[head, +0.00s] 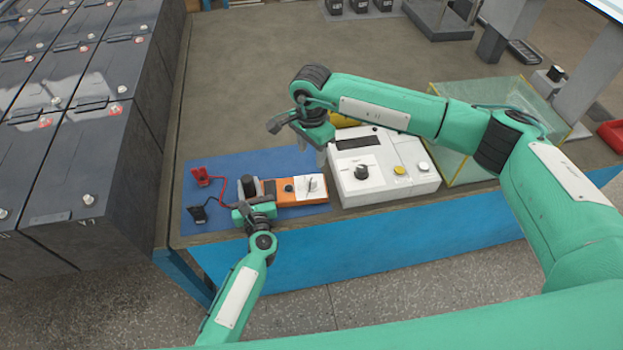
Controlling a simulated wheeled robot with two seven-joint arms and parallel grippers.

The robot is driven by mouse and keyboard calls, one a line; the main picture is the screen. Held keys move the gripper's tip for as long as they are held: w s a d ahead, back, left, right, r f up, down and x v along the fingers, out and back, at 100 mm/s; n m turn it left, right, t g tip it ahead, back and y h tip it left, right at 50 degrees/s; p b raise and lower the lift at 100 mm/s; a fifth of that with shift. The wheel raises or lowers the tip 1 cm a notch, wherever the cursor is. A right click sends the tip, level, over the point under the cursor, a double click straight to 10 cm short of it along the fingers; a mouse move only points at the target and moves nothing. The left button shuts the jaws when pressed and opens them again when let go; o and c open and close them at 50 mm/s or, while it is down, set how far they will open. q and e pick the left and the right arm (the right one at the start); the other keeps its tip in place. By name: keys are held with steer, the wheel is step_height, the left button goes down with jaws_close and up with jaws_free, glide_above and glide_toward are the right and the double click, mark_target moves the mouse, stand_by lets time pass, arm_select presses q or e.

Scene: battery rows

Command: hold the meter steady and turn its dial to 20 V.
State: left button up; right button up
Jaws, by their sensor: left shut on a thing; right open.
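The orange meter (288,199) lies on a blue mat (225,168) near the table's front edge. My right gripper (300,142) is open and empty, above and behind the meter, by the white box's back left corner.
A white instrument box (420,187) with a black knob (361,172) stands close to the right of the meter. A clear yellow-edged case (468,168) stands further right, below my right arm. Dark batteries (103,165) fill the left side. The table behind the mat (230,85) is clear.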

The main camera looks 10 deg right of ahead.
mark_target(312, 179)
step_height(312, 179, down, 12)
steer(key=n, duration=0.2)
steer(key=shift+n, duration=0.4)
steer(key=c, duration=1)
